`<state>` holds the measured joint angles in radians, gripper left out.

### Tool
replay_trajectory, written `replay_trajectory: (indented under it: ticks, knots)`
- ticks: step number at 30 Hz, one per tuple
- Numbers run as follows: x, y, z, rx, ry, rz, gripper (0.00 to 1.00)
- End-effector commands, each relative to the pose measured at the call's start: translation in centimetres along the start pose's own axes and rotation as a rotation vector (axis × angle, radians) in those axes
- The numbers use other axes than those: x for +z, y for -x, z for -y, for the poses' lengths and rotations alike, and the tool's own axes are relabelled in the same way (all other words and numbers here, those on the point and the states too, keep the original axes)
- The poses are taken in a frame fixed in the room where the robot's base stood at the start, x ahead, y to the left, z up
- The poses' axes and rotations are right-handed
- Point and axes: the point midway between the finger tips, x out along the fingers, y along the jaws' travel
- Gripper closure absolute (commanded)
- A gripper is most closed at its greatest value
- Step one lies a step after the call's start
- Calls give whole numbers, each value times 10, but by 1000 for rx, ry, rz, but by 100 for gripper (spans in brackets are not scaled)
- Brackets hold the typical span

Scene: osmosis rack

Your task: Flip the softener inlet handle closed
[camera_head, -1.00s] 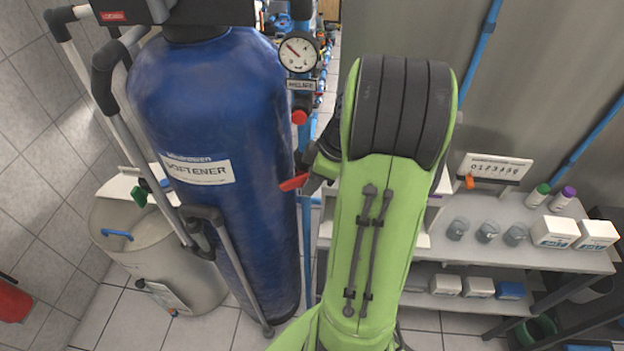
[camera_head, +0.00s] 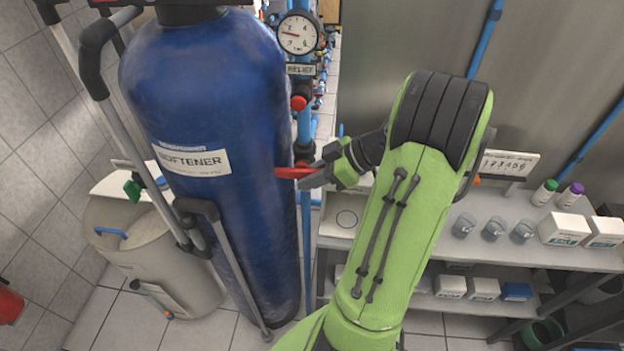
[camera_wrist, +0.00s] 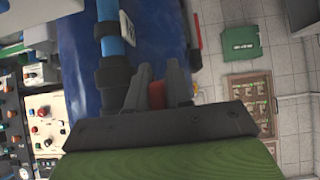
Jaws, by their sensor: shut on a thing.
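A red lever handle (camera_head: 291,172) shows in the head view, in front of the blue pipe beside the softener tank (camera_head: 215,130). It lies about level, pointing left across the tank's edge. My gripper (camera_head: 312,176) reaches it from the right and is shut on it. In the wrist view my gripper (camera_wrist: 160,82) has its two grey fingers on either side of the red handle (camera_wrist: 156,96). The valve body under the handle is mostly hidden. No label naming this handle is readable.
A round gauge (camera_head: 299,33) and a RELIEF label (camera_head: 300,69) sit above on the pipe. A lidded tank (camera_head: 135,255) stands left of the softener. A shelf (camera_head: 400,233) with cups, bottles and boxes is at the right. A blue pipe (camera_wrist: 118,45) runs close to my fingers.

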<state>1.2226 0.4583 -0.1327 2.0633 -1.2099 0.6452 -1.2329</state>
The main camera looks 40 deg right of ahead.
Motion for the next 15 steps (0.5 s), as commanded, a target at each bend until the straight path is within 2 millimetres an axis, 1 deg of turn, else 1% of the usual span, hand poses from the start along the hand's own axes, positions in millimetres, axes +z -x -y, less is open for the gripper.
replay_trajectory:
  ticks: [1, 7, 15]
  knots:
    - [3, -2, 0, 1, -3, -20, 100]
    - [3, -2, 0, 1, -2, -79, 100]
    - [2, -2, 0, 0, -3, -96, 100]
